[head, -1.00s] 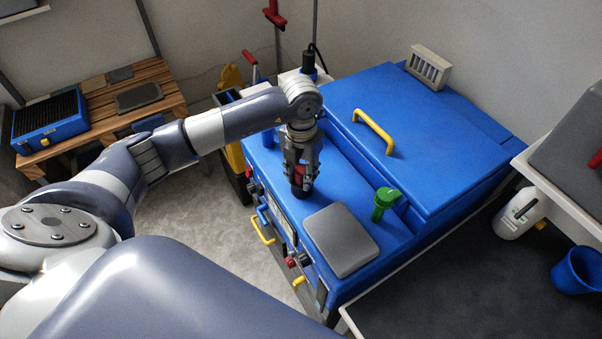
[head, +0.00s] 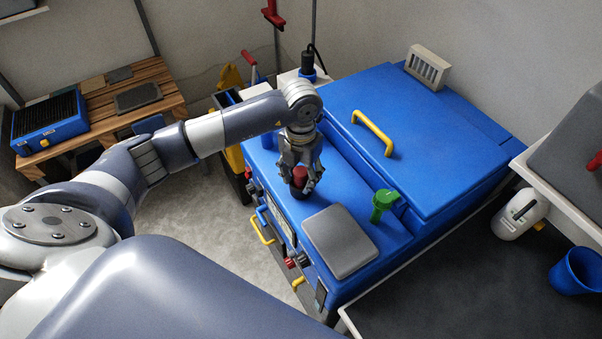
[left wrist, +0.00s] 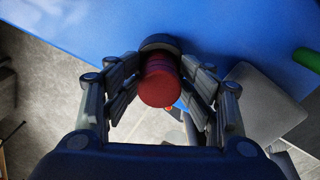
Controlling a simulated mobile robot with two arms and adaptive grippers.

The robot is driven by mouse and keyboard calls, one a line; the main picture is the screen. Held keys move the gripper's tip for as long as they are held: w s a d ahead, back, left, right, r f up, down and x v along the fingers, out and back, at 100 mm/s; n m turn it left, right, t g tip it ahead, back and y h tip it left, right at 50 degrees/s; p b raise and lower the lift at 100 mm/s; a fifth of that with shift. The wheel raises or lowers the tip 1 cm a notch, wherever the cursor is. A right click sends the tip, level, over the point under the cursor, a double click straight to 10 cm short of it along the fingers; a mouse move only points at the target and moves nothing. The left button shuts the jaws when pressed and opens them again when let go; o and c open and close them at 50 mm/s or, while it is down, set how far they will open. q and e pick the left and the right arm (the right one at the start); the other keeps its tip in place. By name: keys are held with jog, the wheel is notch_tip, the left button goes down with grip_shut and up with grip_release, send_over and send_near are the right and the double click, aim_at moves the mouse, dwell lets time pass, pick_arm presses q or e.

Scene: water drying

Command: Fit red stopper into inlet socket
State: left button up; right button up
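The red stopper (head: 299,175) stands on the front left part of the blue machine's top, at a dark round socket (head: 299,191). In the left wrist view the red stopper (left wrist: 160,82) shows end-on, with the dark socket ring (left wrist: 159,42) at its far end. How deep it sits I cannot tell. My left gripper (head: 301,180) is over it with the fingers spread on both sides. In the left wrist view the left gripper's fingers (left wrist: 161,85) stand apart, with small gaps to the stopper. My right gripper is not in view.
A grey pad (head: 340,242) and a green stopper-like piece (head: 383,203) are on the blue machine (head: 430,130) to the right. A yellow handle (head: 372,132) rises from its lid. A dark table (head: 470,270) with a blue cup (head: 577,270) is at the right.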

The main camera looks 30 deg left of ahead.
pick_arm(q)
jog(key=r+b, duration=0.3)
jog(key=r, duration=0.8)
jog(key=shift+w+r, duration=0.1)
jog(key=shift+w, duration=0.1)
jog(key=shift+r, duration=0.7)
jog(key=shift+s, duration=0.1)
